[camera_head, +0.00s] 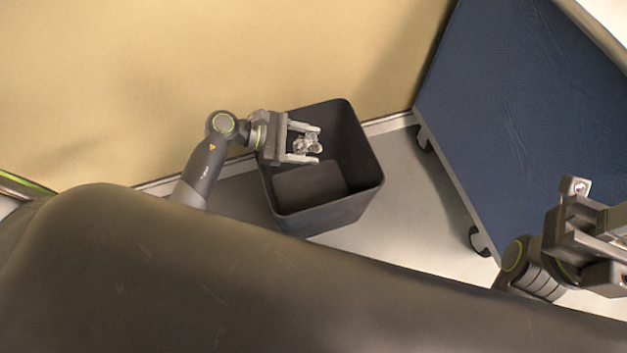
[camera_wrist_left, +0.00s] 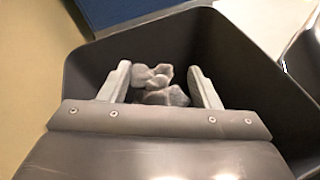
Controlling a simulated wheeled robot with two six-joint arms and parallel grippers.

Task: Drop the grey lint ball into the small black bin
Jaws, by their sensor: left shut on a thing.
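The grey lint ball (camera_head: 308,146) is a crumpled, lumpy clump. It sits between the two fingers of my left gripper (camera_head: 317,145), which is shut on it. The small black bin (camera_head: 322,215) stands on the floor with its open top facing up, and the gripper and lint ball are over its opening. In the left wrist view the lint ball (camera_wrist_left: 158,83) shows between the fingertips with the bin's dark inside (camera_wrist_left: 235,70) around it. My right gripper (camera_head: 592,238) is at the right edge, partly cut off, well away from the bin; its jaw opening is unclear.
A beige wall (camera_head: 150,80) rises behind the bin. A large dark blue panel on wheels (camera_head: 520,110) stands to the right of the bin. Pale floor (camera_head: 410,215) is clear between them.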

